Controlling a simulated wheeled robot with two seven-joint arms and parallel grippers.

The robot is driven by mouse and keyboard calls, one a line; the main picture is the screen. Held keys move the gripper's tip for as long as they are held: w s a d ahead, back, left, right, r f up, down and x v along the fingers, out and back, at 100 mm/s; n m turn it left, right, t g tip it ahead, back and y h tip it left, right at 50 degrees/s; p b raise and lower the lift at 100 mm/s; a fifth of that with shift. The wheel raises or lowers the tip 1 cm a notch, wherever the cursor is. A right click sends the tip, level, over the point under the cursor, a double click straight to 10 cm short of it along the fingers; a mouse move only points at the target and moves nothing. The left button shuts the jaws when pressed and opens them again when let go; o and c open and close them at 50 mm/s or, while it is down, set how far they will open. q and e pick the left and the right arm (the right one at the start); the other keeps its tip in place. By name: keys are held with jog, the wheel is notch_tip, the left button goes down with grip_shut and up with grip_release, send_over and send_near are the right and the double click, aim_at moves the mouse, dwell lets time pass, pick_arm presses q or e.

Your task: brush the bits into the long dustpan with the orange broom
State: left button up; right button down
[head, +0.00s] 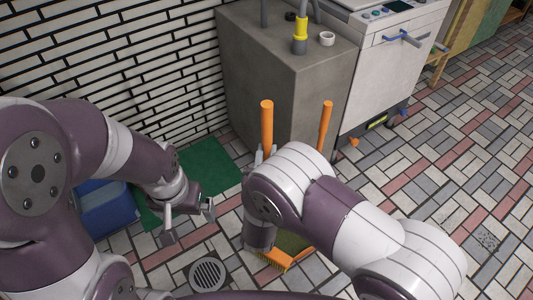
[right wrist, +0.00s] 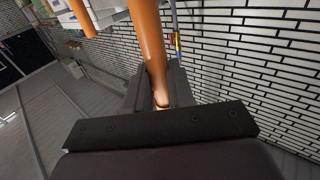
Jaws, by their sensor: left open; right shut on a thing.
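The orange broom's upright handle (head: 267,128) rises above my right gripper (head: 262,156), which is shut on it; in the right wrist view the orange shaft (right wrist: 150,45) stands between the fingers. A second orange handle (head: 325,124) stands to its right, apparently the long dustpan's; its lower part is behind my right arm. An orange edge with yellowish bristles (head: 272,260) shows on the floor below my right arm, beside an olive-green patch, mostly hidden. My left gripper (head: 188,226) is open and empty above the floor, left of the broom. A speckled patch (head: 487,241) at right may be bits; I cannot tell.
A concrete block (head: 285,85) and a white appliance (head: 393,65) stand behind the handles. A green mat (head: 210,165) and a blue box (head: 106,210) are at left by the brick wall. A round floor drain (head: 207,274) lies in front. The tiled floor at right is mostly clear.

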notch_tip(320, 180, down, 6)
jog(key=b, duration=0.5)
jog(key=w+d+b, duration=0.2)
jog(key=w+d, duration=0.6)
jog(key=w, duration=0.4)
notch_tip(320, 180, up, 6)
jog(key=p, duration=0.4)
jog(key=shift+w+p, duration=0.15)
jog(key=shift+p, duration=0.15)
jog(key=shift+a, duration=0.15)
dwell(0.6)
